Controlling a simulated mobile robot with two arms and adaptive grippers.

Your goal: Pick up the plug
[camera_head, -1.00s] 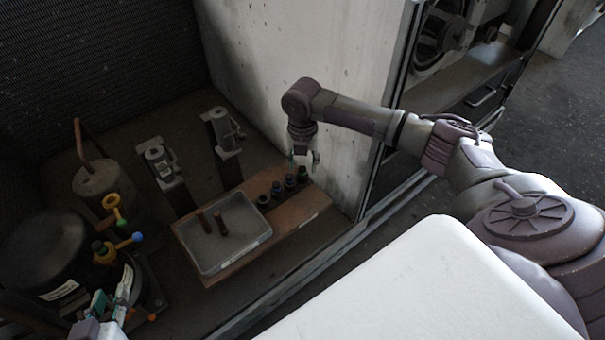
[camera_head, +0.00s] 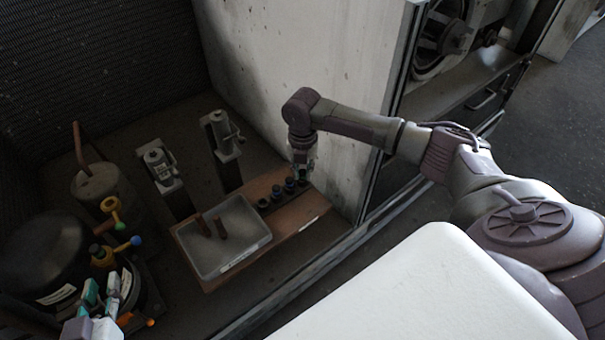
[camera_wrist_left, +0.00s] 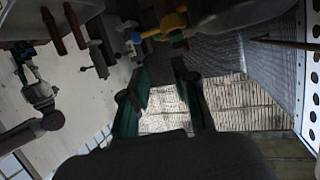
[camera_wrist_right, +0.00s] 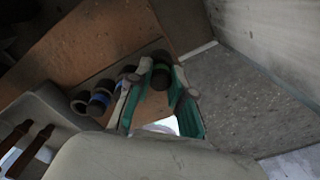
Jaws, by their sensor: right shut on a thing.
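Several short dark plugs stand in a row on the brown board; in the head view the ones beside my right gripper show as the near-left plug (camera_head: 263,203), a middle plug (camera_head: 277,192) and a blue-ringed plug (camera_head: 290,185). My right gripper (camera_head: 303,178) is low at the far right end of this row. In the right wrist view its green-padded fingers (camera_wrist_right: 160,98) are shut on the end plug (camera_wrist_right: 160,74), which has a dark top. Its lower part is hidden. My left gripper (camera_head: 103,292) is open and empty at the lower left, also seen in the left wrist view (camera_wrist_left: 160,98).
Two upright metal fixtures (camera_head: 222,130) stand behind. A concrete wall (camera_head: 300,60) rises close behind my right gripper.

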